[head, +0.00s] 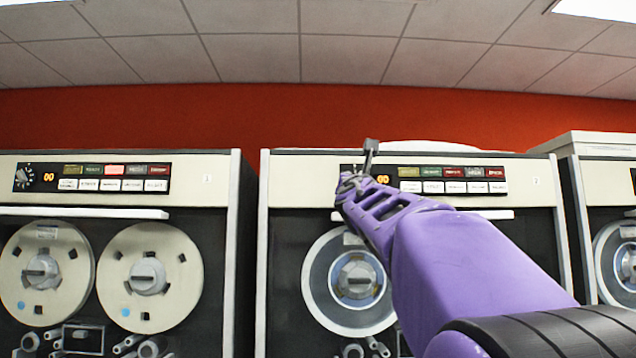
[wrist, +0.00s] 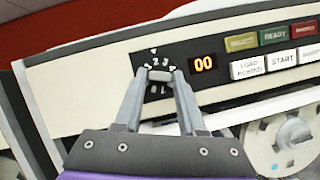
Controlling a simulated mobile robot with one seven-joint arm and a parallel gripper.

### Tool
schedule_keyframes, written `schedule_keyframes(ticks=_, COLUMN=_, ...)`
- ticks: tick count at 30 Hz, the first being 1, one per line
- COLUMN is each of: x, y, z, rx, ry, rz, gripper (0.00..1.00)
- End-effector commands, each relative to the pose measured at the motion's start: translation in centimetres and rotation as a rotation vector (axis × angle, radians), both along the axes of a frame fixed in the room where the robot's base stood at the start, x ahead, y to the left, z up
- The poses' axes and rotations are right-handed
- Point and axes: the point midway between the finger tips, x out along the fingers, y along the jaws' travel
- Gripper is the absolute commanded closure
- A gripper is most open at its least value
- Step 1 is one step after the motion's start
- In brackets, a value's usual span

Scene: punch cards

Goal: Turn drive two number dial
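The drive two number dial (wrist: 160,76) is a small silver knob on a black disc with white numerals, on the middle drive's panel. In the wrist view my gripper (wrist: 160,73) has its two grey fingertips on either side of the knob, with little or no gap. I cannot tell whether both fingers press on it. The orange display (wrist: 203,63) beside the dial reads 00. In the head view my gripper (head: 366,160) is at the left end of that panel and hides the dial; the display there (head: 383,179) also shows 00.
The left drive (head: 218,180) has its own dial (head: 24,177) and two tape reels. Buttons such as LOAD REWIND (wrist: 249,66) and START (wrist: 282,59) sit right of the display. A tape reel (head: 318,280) is below the panel. Another drive (head: 590,150) stands at the right.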

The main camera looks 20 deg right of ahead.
Motion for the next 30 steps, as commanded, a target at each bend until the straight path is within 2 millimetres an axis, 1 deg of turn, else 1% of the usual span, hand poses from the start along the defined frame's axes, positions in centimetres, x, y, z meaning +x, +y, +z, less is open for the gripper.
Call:
schedule_keyframes(ticks=1, x=0.0, y=0.0, z=0.0, rx=0.0, ry=0.0, rz=0.0, gripper=0.72)
schedule_keyframes(ticks=3, x=0.0, y=0.01, z=0.0, rx=0.0, ry=0.0, rz=0.0, gripper=0.84)
schedule_keyframes(ticks=6, x=0.0, y=0.01, z=0.0, rx=0.0, ry=0.0, rz=0.0, gripper=1.0)
schedule_keyframes(ticks=19, x=0.02, y=0.05, z=0.01, rx=0.032, ry=-0.01, rz=0.0, gripper=1.0)
schedule_keyframes(ticks=25, x=0.06, y=0.17, z=0.02, rx=0.106, ry=-0.031, rz=0.001, gripper=1.0)
schedule_keyframes(ticks=30, x=0.06, y=0.23, z=0.1, rx=0.201, ry=-0.058, rz=0.002, gripper=1.0)
